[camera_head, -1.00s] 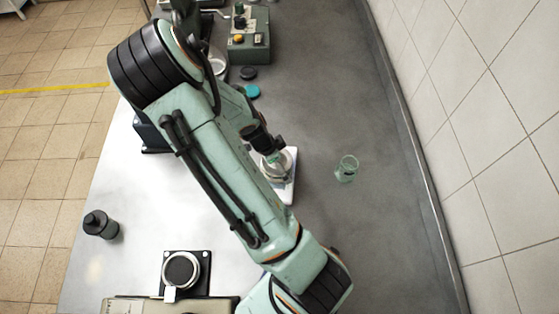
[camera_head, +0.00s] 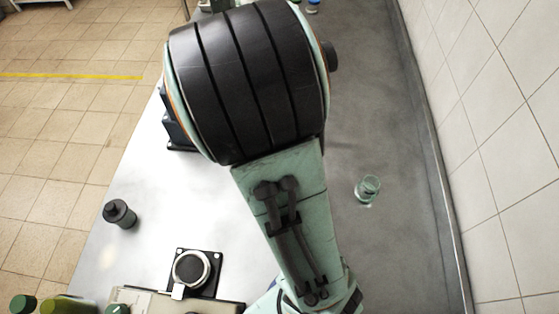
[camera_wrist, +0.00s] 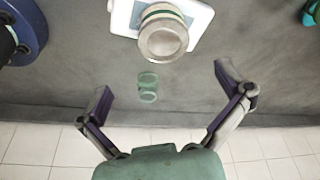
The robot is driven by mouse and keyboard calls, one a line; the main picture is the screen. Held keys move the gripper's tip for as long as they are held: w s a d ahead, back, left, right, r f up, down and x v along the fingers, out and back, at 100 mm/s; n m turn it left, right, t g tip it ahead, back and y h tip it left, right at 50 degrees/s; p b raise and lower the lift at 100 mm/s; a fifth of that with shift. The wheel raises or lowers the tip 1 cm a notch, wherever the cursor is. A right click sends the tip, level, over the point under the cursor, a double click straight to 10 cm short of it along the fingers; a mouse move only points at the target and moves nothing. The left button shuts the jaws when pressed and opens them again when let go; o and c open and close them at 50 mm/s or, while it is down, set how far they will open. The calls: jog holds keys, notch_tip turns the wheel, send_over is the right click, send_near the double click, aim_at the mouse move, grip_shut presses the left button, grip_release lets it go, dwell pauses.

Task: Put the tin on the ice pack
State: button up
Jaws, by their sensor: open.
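In the wrist view, a short round tin (camera_wrist: 163,38) with a grey top and a pale side with a green band stands on a flat white slab with rounded corners (camera_wrist: 199,17), which looks like the ice pack. The tin is ahead of the fingertips, clear of both. In the head view my arm hides the gripper, the tin and the slab.
A clear greenish glass (camera_head: 368,190) stands alone on the grey bench; it also shows between my fingers in the wrist view (camera_wrist: 148,88). A dark bottle (camera_head: 119,213) and a black device with a round plate (camera_head: 191,270) are at left. Grey bench right of my arm is mostly free.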

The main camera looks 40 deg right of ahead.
jog(key=s+a+r+n+y, duration=0.1)
jog(key=s+a+r+n, duration=0.2)
jog(key=a+n, duration=0.2)
jog(key=s+a+r+n+y, duration=0.1)
jog(key=s+a+r+n, duration=0.2)
jog(key=a+n, duration=0.3)
jog(key=s+a+r+n+t+y, duration=0.1)
jog(key=s+a+r+n, duration=0.2)
jog(key=n, duration=0.9)
jog(key=shift+s+a+y, duration=0.4)
jog(key=shift+s+a, duration=0.75)
jog(key=shift+s, duration=0.05)
